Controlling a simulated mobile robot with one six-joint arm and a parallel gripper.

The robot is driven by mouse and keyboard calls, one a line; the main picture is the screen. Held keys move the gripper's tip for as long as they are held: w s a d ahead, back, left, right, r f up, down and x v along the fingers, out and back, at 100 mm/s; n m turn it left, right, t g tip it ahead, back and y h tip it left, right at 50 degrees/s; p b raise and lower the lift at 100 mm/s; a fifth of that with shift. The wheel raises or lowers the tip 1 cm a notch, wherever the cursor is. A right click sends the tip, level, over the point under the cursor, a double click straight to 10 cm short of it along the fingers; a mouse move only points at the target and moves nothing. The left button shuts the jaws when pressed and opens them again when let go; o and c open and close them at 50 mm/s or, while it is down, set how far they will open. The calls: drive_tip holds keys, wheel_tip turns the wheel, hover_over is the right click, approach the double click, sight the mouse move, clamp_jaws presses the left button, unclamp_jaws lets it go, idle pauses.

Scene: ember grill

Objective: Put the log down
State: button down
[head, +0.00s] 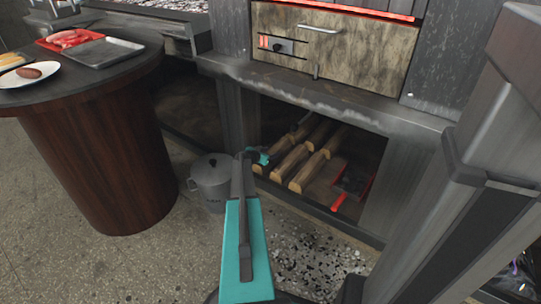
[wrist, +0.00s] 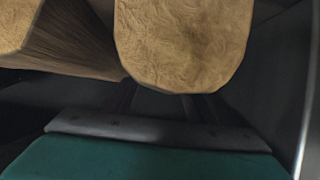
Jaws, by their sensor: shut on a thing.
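My gripper (head: 262,157) reaches into the open compartment under the grill, at the left end of a group of logs. In the wrist view, the cut end of a log (wrist: 182,42) fills the upper middle, right in front of my gripper. My gripper is shut on this log; its fingertips are mostly hidden beneath it. Another log (wrist: 60,45) lies close on the left in the wrist view. In the head view, several split logs (head: 290,162) lie side by side on the compartment floor. My gripper partly covers the held log there, and I cannot tell whether it touches the floor.
A red-handled tool (head: 340,200) lies right of the logs. A grey lidded pot (head: 211,182) stands on the ground left of the opening. A round table (head: 120,75) with trays and a plate is at the left. The compartment's upper ledge (head: 310,95) overhangs the logs.

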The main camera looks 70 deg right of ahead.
idle(0.4)
drive_tip(key=c, duration=0.8)
unclamp_jaws()
drive_tip(key=shift+f, duration=0.1)
drive_tip(key=shift+o, duration=0.2)
drive_tip(key=shift+p+v, duration=1.2)
drive_tip(key=shift+v, duration=4.8)
drive_tip(key=shift+s, duration=0.1)
